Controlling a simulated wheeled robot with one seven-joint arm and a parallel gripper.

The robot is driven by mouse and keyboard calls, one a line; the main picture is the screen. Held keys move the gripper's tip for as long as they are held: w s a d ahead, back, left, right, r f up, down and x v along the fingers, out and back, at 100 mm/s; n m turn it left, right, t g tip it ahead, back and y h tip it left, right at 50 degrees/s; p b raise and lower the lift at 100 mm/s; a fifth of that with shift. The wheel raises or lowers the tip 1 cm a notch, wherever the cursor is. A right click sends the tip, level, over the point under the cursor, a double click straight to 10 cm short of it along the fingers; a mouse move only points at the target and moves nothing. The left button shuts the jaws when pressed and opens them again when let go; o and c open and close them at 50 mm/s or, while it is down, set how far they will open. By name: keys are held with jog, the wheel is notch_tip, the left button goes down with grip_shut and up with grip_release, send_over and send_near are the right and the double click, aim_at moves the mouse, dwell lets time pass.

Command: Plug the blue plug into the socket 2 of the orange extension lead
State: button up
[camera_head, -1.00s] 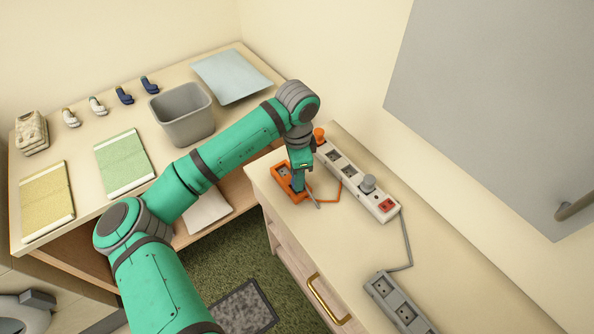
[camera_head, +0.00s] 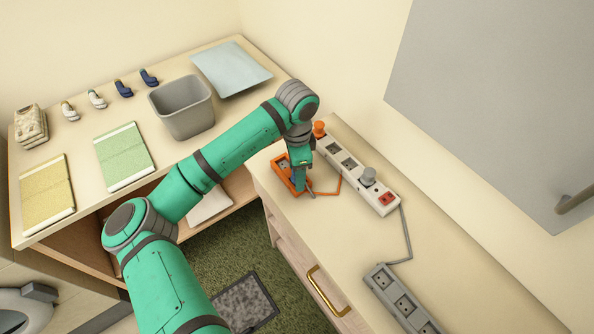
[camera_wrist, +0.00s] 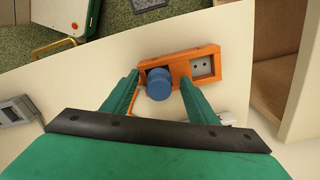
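The orange extension lead (camera_head: 275,163) lies near the left edge of the counter. In the wrist view the orange lead (camera_wrist: 207,52) shows a bare socket (camera_wrist: 202,67) on the right. The round blue plug (camera_wrist: 159,84) stands over the left socket and hides it; I cannot tell how deep it sits. My gripper (camera_wrist: 159,80) is open, one finger on each side of the blue plug, with a gap visible on both sides. In the head view my gripper (camera_head: 300,186) is down at the near end of the orange lead, partly hiding the plug.
A white power strip (camera_head: 358,166) with a grey plug (camera_head: 368,177) and an orange plug (camera_head: 319,130) stands just right. A grey socket block (camera_head: 397,298) lies nearer. A grey bin (camera_head: 182,108) stands on the left desk. The counter's front right is clear.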

jog(key=shift+d, duration=0.1)
notch_tip(320, 180, up, 11)
dwell(0.6)
jog(key=shift+f, duration=0.1)
